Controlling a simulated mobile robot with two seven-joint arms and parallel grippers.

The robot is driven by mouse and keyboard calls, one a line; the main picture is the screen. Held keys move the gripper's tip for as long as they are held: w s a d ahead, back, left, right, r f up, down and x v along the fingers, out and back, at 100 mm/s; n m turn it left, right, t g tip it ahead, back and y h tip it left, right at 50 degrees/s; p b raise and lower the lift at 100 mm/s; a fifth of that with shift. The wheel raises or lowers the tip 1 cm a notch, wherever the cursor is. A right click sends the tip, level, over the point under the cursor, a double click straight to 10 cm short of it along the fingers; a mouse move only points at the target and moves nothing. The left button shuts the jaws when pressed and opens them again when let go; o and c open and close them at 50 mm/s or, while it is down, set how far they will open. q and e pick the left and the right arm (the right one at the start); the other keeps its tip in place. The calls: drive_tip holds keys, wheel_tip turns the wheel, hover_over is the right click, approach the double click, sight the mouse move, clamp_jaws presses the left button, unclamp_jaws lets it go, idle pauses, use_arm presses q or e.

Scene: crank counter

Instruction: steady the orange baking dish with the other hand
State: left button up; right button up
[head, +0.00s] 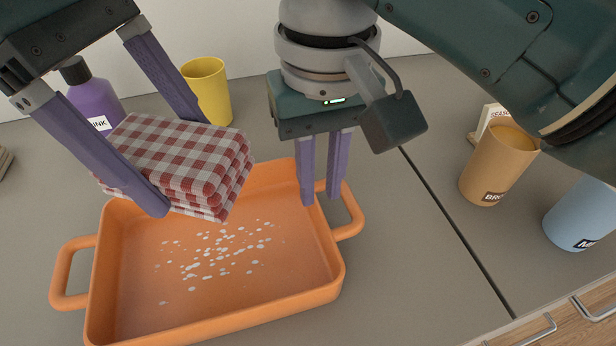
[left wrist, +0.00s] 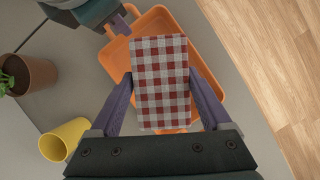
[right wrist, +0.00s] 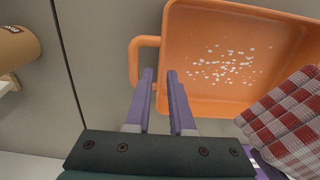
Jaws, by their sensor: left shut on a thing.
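The orange baking dish (head: 215,307) rests on the grey counter, with white specks on its floor. My left gripper (head: 180,165) is shut on a folded red-and-white checked cloth (head: 185,155), held over the dish's back-left part. The cloth (left wrist: 160,82) hides part of the dish.
A yellow cup (head: 208,90) and a purple bottle (head: 92,98) stand behind the cloth. A tan canister (head: 497,165) and a blue canister (head: 583,213) stand at right. A dark seam (head: 455,230) crosses the counter. A potted plant (left wrist: 28,75) shows in the left wrist view.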

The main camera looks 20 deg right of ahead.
sight(320, 207)
wheel_tip(320, 207, down, 6)
drive_tip(key=shift+f, duration=0.15)
idle(0.3)
clamp_jaws()
idle(4.3)
use_arm(q)
wheel_tip(320, 207, down, 7)
drive_tip(key=a+n+t, duration=0.1)
drive_tip(key=n+t, duration=0.2)
drive_tip(key=n, duration=0.6)
drive_tip(key=shift+a+h, duration=0.3)
drive_tip(key=shift+a, duration=0.05)
drive_tip(key=shift+f, duration=0.1)
